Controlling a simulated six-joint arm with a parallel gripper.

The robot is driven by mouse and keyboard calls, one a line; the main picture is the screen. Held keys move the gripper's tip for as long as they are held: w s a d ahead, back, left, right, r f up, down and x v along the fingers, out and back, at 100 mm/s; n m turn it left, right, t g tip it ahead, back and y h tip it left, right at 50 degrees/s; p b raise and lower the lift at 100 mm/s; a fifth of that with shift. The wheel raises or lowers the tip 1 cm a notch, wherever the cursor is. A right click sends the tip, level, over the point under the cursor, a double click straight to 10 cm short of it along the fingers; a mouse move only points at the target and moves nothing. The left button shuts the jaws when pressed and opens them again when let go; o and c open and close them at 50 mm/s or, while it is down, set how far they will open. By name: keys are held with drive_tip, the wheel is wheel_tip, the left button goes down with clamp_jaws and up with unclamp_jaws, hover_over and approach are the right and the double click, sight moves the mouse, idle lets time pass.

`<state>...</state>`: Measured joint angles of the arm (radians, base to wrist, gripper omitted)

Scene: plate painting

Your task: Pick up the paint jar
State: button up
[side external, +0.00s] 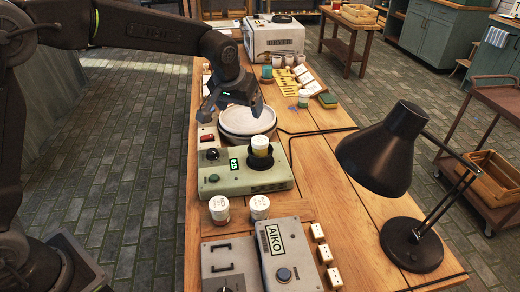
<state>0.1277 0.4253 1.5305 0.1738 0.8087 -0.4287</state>
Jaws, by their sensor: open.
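My gripper (230,112) is open and empty, fingers pointing down over a stack of pale plates (247,122). A small jar (260,147) with a white lid and yellow contents stands upright on a black round pad on a grey-green device (228,180) with a lit display. It is in front of the plates, apart from my gripper. Two more white-lidded jars, one on the left (219,208) and one on the right (259,207), stand upright nearer the camera. I cannot tell which one is the task's paint jar.
A black desk lamp (386,150) stands on the right of the wooden table. Grey boxes, one labelled AIKO (285,247), sit at the front beside several small white blocks. A white machine (274,40) stands at the back. Bare wood (325,195) lies between device and lamp.

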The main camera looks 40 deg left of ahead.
approach(260, 140)
drive_tip(key=x, duration=0.4)
drive_tip(key=shift+d+f, duration=0.3)
drive_tip(key=shift+d, duration=0.1)
drive_tip(key=shift+a+x, duration=0.2)
drive_tip(key=shift+x, duration=1.3)
drive_tip(key=shift+a+x, duration=0.2)
drive_tip(key=shift+x, duration=1.3)
drive_tip(key=shift+r, duration=0.1)
drive_tip(key=c, duration=1.1)
drive_tip(key=shift+c, duration=0.2)
drive_tip(key=shift+r, duration=0.1)
